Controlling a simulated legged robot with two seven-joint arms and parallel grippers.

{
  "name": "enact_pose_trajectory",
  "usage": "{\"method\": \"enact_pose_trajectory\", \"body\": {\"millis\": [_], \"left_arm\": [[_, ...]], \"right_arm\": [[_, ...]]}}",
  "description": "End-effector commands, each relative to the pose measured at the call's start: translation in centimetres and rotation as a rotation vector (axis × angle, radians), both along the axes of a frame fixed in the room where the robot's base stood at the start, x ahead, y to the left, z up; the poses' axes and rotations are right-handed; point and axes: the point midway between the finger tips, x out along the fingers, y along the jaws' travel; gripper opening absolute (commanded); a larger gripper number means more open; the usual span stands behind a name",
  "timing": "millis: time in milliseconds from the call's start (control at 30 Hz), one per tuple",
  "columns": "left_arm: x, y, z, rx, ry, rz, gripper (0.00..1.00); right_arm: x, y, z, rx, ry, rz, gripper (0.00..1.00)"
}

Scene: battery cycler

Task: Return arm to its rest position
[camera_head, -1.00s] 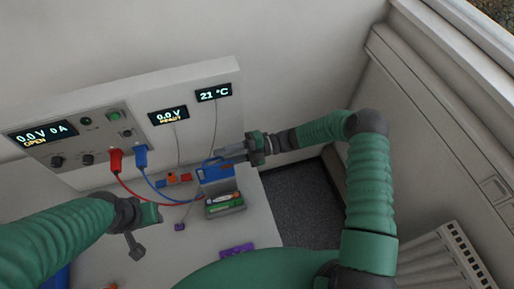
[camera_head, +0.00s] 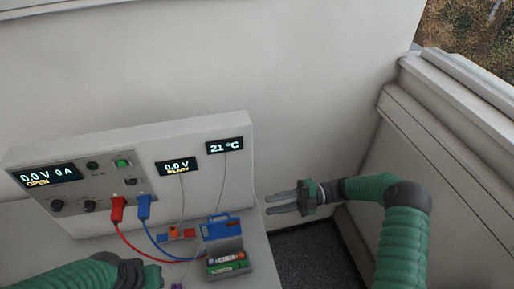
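My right arm (camera_head: 402,235) comes in from the right edge and bends toward the table. Its gripper (camera_head: 283,203) points left and hangs clear of the blue-handled device, to the right of it. Its two fingers are apart with nothing between them. My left arm (camera_head: 70,277) is at the bottom left. Its gripper (camera_head: 150,276) is partly cut off by the lower edge, and its fingers do not show clearly.
The cycler panel (camera_head: 75,170) stands at the back of the table with red (camera_head: 117,208) and blue (camera_head: 143,206) plugs and their cables. A blue-handled device (camera_head: 220,228) stands behind a grey holder (camera_head: 240,272) with batteries (camera_head: 226,258). The floor (camera_head: 310,260) lies right of the table.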

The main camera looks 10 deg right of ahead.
Motion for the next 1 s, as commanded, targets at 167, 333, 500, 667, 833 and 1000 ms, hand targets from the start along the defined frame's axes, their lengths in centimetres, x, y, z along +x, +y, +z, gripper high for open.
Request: {"method": "enact_pose_trajectory", "body": {"millis": [167,333,500,667,833,1000], "left_arm": [[0.0,0.0,-0.1,0.0,0.0,0.0,0.36],[0.0,0.0,-0.3,0.0,0.0,0.0,0.36],[0.0,0.0,-0.5,0.0,0.0,0.0,0.36],[0.0,0.0,-0.7,0.0,0.0,0.0,0.36],[0.0,0.0,-0.9,0.0,0.0,0.0,0.36],[0.0,0.0,-1.0,0.0,0.0,0.0,0.36]], "right_arm": [[-1.0,1.5,-0.5,-0.095,-0.109,0.055,0.31],[-5.5,4.3,-2.9,-0.396,-0.582,0.339,0.31],[-10.4,3.3,-4.5,-0.579,-1.186,0.82,0.31],[-13.4,0.3,-4.1,-0.548,-1.739,1.381,0.31],[-15.1,-1.9,-2.2,-0.269,-2.219,2.03,0.31],[-15.9,-2.5,-0.8,-0.044,1.989,-2.009,0.31]]}}
